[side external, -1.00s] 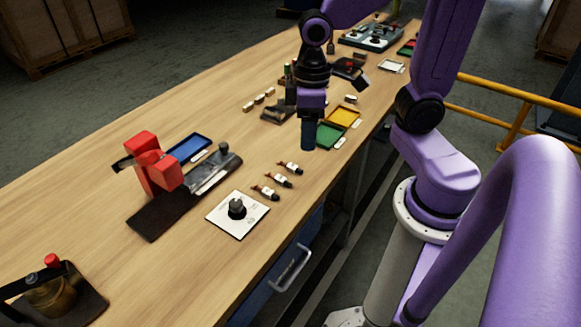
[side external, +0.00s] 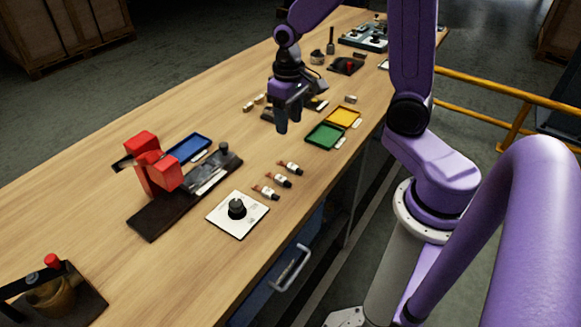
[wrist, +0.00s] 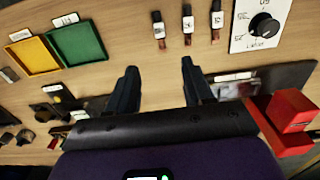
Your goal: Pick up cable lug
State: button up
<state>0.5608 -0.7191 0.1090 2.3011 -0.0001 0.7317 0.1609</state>
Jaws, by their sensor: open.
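Three small lug-like pieces with dark and reddish ends and white labels lie in a row on the bench: the near one (side external: 267,192), the middle one (side external: 279,180) and the far one (side external: 291,168). I cannot tell which is the named cable lug. In the wrist view they show at the top, left (wrist: 159,30), middle (wrist: 188,25) and right (wrist: 216,20). My gripper (side external: 287,118) is open and empty, above the bench and behind the row in the side view. Its fingers (wrist: 160,68) are spread in the wrist view, clear of the pieces.
A white dial plate (side external: 222,217) lies beside the row. A red-handled tool on a dark base (side external: 148,220) and a blue tray (side external: 205,139) are to the left. Green (side external: 312,144) and yellow (side external: 354,111) trays lie beyond the pieces. The bench between is bare.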

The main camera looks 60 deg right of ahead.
send_over(291, 165)
jog(key=f, duration=0.8)
jog(key=shift+w, duration=0.3)
jog(key=shift+s+f, duration=0.15)
jog(key=shift+f, duration=1.2)
jog(key=shift+s+f, duration=0.1)
jog(key=shift+f, duration=1.25)
jog(key=shift+c, duration=0.3)
grip_shut()
